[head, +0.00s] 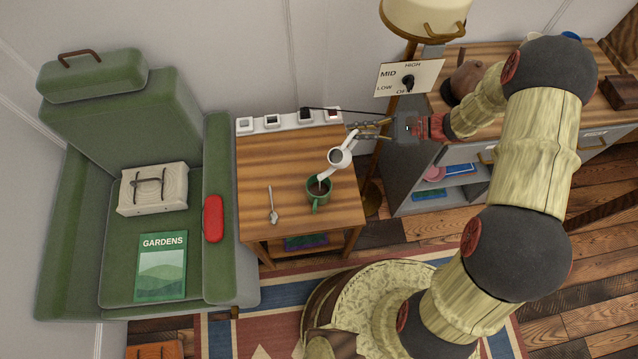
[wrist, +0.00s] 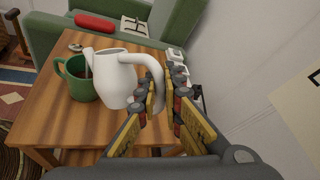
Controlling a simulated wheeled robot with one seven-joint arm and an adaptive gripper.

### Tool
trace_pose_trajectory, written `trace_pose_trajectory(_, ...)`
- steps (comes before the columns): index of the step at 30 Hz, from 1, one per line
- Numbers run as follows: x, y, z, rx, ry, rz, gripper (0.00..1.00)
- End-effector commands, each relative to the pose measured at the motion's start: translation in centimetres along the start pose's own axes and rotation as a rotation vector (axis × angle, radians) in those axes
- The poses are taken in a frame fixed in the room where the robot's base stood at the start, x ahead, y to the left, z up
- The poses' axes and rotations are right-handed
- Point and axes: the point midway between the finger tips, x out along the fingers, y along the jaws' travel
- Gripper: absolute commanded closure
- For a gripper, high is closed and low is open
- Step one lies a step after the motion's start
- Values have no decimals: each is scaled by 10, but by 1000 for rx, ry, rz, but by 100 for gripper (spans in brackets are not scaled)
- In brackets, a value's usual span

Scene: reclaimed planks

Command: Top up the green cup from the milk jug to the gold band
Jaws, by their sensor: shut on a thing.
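The green cup (head: 318,192) stands upright on the small wooden side table (head: 264,160), and it also shows in the wrist view (wrist: 78,78). Something dark is inside the cup; the gold band cannot be made out. The white milk jug (head: 340,158) is beside the cup, tilted with its spout toward it; in the wrist view the jug (wrist: 115,78) looks close to the cup's rim. My gripper (head: 354,131) is shut on the jug's handle (wrist: 155,75). Whether milk is flowing from the spout cannot be told.
A spoon (head: 272,206) lies on the table left of the cup. A strip with several switches or sockets (head: 288,120) runs along the table's back edge, with a dark cord. A green armchair (head: 110,215) stands left, a lamp (head: 425,15) behind, a grey cabinet (head: 402,180) right.

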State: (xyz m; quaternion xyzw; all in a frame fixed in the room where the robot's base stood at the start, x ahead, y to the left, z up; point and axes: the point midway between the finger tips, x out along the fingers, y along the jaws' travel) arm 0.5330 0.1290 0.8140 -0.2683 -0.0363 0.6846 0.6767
Motion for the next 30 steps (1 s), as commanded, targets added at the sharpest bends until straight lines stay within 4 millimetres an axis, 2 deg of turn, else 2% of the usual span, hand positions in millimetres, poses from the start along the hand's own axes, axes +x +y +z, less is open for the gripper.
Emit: trace_pose_trajectory(30, 3, 1, 14, -46, 39, 0, 100)
